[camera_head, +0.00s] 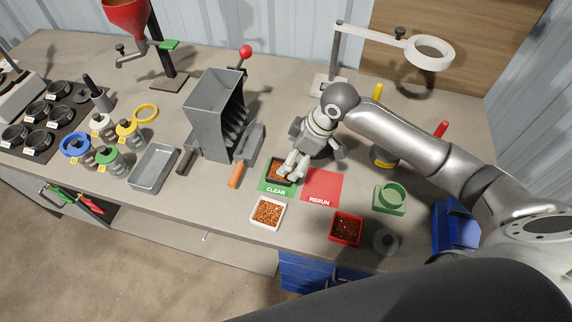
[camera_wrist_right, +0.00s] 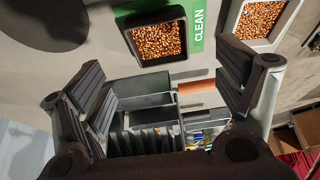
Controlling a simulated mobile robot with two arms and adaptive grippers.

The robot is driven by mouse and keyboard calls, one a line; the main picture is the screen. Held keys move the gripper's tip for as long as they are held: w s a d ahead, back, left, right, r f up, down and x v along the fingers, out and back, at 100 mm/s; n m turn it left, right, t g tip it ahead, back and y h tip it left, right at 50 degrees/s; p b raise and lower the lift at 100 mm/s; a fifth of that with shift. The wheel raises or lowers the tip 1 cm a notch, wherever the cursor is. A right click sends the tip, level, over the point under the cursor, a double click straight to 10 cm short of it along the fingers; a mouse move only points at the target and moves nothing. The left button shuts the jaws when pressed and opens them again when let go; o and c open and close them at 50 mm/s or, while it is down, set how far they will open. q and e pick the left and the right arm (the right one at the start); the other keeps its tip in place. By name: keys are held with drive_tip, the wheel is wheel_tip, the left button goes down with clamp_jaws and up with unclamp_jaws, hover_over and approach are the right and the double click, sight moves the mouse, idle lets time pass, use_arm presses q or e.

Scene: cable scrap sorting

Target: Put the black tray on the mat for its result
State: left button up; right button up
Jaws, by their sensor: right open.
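The black tray (camera_head: 270,175), filled with copper-coloured granules, sits on the green CLEAN mat (camera_head: 275,190). My right gripper (camera_head: 291,168) is close above it and hides part of it in the head view. In the right wrist view the black tray (camera_wrist_right: 184,38) lies on the green mat (camera_wrist_right: 197,30), beyond the open fingers of my right gripper (camera_wrist_right: 165,78), with nothing between them. The red RERUN mat (camera_head: 322,186) is bare, just right of the green one. My left gripper is out of view.
A white tray of granules (camera_head: 254,215) and a red tray of darker granules (camera_head: 346,242) stand near the front edge. A grey slotted hopper (camera_head: 208,120) stands left of the mats.

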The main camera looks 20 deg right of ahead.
drive_tip(key=shift+v, duration=2.4)
drive_tip(key=shift+f, duration=0.15)
